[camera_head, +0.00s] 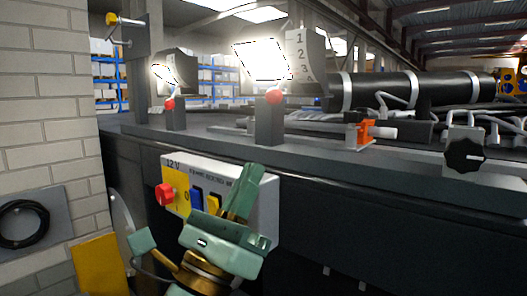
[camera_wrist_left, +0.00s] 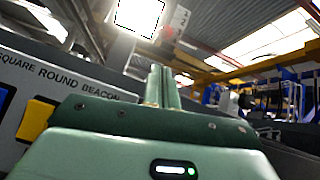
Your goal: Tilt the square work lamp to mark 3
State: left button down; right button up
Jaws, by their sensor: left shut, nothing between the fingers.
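The square work lamp (camera_head: 261,60) stands on a dark post on the chassis ledge, its square face bright white. A red ball (camera_head: 274,97) sits under its face. Beside it is a plate with marks 1, 2, 3 (camera_head: 303,55); which mark the lamp stands at I cannot tell. My left gripper (camera_head: 245,182) is shut and empty, pointing up in front of the switch panel, below and apart from the lamp. In the left wrist view the shut fingers (camera_wrist_left: 163,85) point up and the lamp's bright face (camera_wrist_left: 138,17) shows beyond them. My right gripper is out of view.
A round lamp (camera_head: 178,72) with a red ball stands left of the square one. The 12 V switch panel (camera_head: 262,210) is behind my gripper, with a red knob (camera_head: 166,194) on its left. An orange clamp (camera_head: 362,132) and a black dial (camera_head: 465,156) stand right along the ledge.

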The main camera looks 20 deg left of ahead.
pick_arm(q)
jog(key=p+x, duration=0.3)
jog(key=x, duration=0.6)
jog(key=shift+d+p, duration=0.15)
jog(key=shift+p, duration=0.15)
jog(key=shift+r, duration=0.1)
jog(key=shift+r, duration=0.1)
